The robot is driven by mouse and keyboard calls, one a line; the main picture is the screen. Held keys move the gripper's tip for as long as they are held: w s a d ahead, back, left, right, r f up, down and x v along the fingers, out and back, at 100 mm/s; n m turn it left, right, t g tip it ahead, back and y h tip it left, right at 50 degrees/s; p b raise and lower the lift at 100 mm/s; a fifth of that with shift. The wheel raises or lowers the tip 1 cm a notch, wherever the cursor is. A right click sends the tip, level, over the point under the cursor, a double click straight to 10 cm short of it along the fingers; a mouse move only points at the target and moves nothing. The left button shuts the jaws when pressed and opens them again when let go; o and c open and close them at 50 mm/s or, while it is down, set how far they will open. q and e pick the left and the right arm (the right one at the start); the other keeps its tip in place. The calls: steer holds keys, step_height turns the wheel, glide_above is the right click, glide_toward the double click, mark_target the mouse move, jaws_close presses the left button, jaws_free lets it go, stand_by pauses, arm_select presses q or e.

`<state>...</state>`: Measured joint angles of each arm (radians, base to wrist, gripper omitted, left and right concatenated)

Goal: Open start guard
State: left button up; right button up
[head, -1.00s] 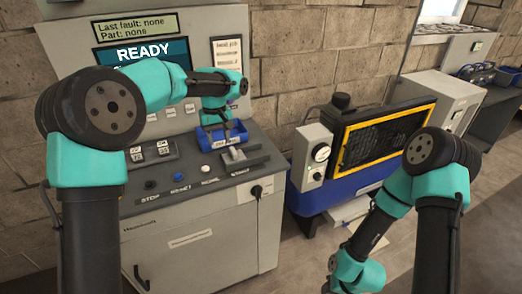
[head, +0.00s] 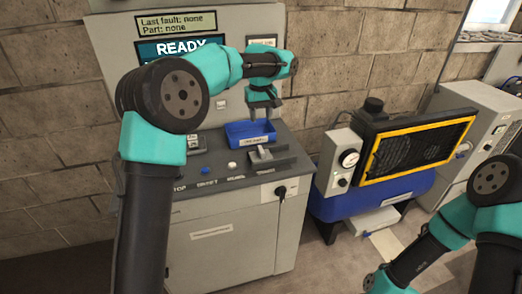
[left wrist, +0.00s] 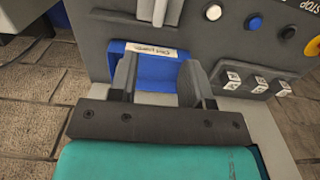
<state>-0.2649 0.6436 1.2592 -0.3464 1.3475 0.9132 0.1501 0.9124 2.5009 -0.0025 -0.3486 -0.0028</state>
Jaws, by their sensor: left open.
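The start guard is a blue part with a white label (head: 241,138), on the grey console top behind a grey slider-like fitting. Its label lettering is too small to read in the head view. My left gripper (head: 264,108) is open and points down over the right rear part of the guard. In the left wrist view the blue guard (left wrist: 154,70) shows beyond and between the two open fingers (left wrist: 160,82). Whether a finger touches it cannot be told. My right arm is at the lower right of the head view; its gripper is not in view.
A blue machine with a yellow-framed grille (head: 415,143) stands to the right.

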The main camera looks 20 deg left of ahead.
mark_target(261, 149)
arm_select(q)
step_height(261, 149, down, 15)
steer(key=shift+r, duration=0.1)
stand_by(0.4)
jaws_close()
stand_by(0.4)
